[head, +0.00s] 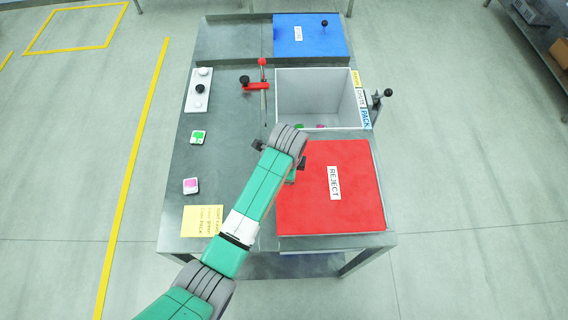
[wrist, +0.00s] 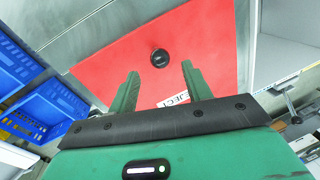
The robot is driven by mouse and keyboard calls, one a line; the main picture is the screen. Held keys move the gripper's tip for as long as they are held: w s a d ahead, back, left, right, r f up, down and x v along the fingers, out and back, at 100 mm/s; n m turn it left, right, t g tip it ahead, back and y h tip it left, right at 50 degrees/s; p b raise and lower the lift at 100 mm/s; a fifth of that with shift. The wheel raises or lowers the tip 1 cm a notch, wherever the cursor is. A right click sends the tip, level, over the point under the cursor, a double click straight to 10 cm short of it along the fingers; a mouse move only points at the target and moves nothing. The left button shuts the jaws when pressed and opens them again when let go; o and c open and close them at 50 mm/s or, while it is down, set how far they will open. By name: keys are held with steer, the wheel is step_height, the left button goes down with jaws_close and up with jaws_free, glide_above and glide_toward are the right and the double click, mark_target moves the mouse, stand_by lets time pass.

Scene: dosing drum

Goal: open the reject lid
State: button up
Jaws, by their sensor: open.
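The red reject lid (head: 350,215) lies flat and shut on the near right of the metal table, with a white REJECT label (head: 334,183). It also fills the middle of the wrist view (wrist: 200,40). Its black round knob (wrist: 159,58) shows there, just beyond and between my fingertips; in the head view my arm hides it. My gripper (wrist: 160,74) is open and empty over the lid, its two green fingers apart. I cannot tell the exact height of the fingertips above the lid.
Behind the lid is an open white bin (head: 310,90) with small green and pink items, and a lever (head: 381,98) at its right. A blue lid (head: 300,45) with a knob lies farther back. A red clamp-like fixture (head: 256,86) stands left of the bin.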

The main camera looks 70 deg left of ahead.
steer(key=f, duration=0.5)
steer(key=a+f+b, duration=0.1)
steer(key=f, duration=0.1)
steer(key=shift+w+f, duration=0.2)
steer(key=shift+w, duration=0.15)
steer(key=shift+r, duration=0.1)
jaws_close()
